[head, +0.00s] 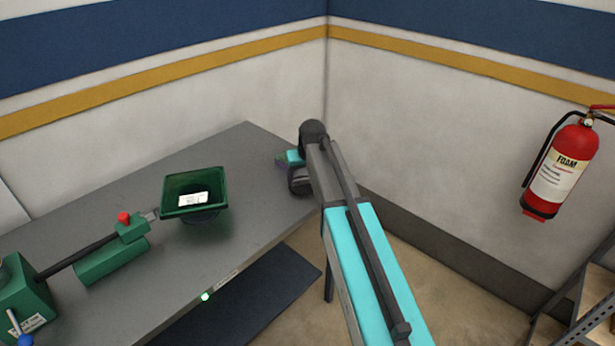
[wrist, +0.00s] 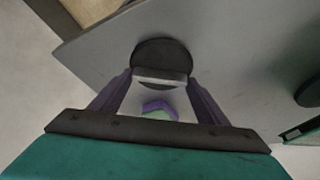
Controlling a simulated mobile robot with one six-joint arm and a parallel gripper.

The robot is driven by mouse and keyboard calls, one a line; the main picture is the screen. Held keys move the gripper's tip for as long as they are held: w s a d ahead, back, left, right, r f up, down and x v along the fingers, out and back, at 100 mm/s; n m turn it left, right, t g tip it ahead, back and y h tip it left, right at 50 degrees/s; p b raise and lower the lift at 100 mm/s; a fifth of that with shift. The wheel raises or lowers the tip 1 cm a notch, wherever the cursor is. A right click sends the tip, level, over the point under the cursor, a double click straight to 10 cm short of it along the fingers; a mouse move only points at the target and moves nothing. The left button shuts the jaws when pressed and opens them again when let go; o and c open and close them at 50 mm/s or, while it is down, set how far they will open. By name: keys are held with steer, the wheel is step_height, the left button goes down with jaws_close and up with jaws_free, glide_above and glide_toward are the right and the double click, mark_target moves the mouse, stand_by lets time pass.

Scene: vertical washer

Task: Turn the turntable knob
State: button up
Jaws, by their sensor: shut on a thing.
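My gripper (wrist: 161,76) has two purple fingers in the wrist view, shut on a pale grey bar on a dark round knob (wrist: 158,51). This looks like the turntable knob, set on the grey table. A small purple and green patch shows between the fingers; I cannot tell what it is. In the head view my gripper (head: 284,162) is at the far right of the table, small and partly hidden by my arm. The knob is hidden there.
The grey table (head: 110,190) bears a green square tray (head: 194,206) and a green machine (head: 112,262) with a red button. Walls meet just behind my arm. A fire extinguisher (head: 560,170) hangs on the right wall; shelving (head: 585,300) stands at the lower right.

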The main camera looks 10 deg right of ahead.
steer(key=shift+d+n, duration=0.2)
steer(key=shift+n, duration=0.1)
steer(key=n+b, duration=0.1)
steer(key=n, duration=0.1)
steer(key=n+y+b, duration=0.1)
steer(key=shift+w+d+n+y, duration=0.1)
steer(key=shift+w+n+y, duration=0.05)
steer(key=shift+n+y, duration=0.2)
steer(key=n+b, duration=0.1)
steer(key=n, duration=0.1)
steer(key=n+g+y, duration=0.1)
steer(key=n, duration=0.1)
steer(key=shift+w+d+n+g+b, duration=0.1)
steer(key=shift+w+n+g+b, duration=0.05)
steer(key=shift+n+g+b, duration=0.2)
steer(key=n+g+y+b, duration=0.1)
steer(key=n, duration=0.3)
steer(key=shift+w+b, duration=0.2)
steer(key=shift+b, duration=0.2)
steer(key=shift+r+n+g+b, duration=0.1)
steer(key=shift+n+g+b, duration=0.7)
steer(key=shift+n, duration=1.2)
steer(key=o, duration=1)
steer(key=shift+o, duration=0.2)
